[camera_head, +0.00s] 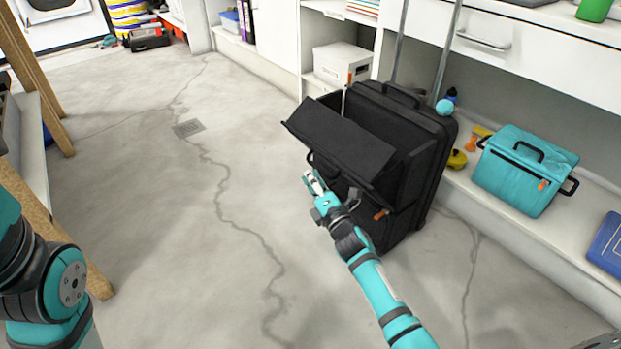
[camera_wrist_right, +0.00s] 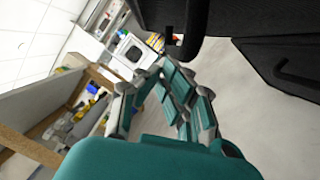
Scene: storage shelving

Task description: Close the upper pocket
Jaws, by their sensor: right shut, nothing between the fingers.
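A black suitcase (camera_head: 430,170) stands upright on the floor against the shelving. Its upper pocket has a flap (camera_head: 340,145) that hangs open, tilted out toward the left. A handle shows below the flap on the suitcase front, and an orange tag hangs at the lower pocket. My right gripper (camera_head: 314,182) is shut and empty, just left of the suitcase front and below the flap's edge. In the right wrist view my right gripper (camera_wrist_right: 180,88) has black parts of the suitcase (camera_wrist_right: 270,30) above and to its right. I cannot tell whether it touches them. My left gripper is out of view.
A teal bag (camera_head: 515,175) and a blue book (camera_head: 608,243) sit on the low shelf at right. A white box (camera_head: 342,64) stands on the shelf behind the suitcase. A wooden rack (camera_head: 35,75) is at far left. The floor (camera_head: 180,200) left of the suitcase is clear.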

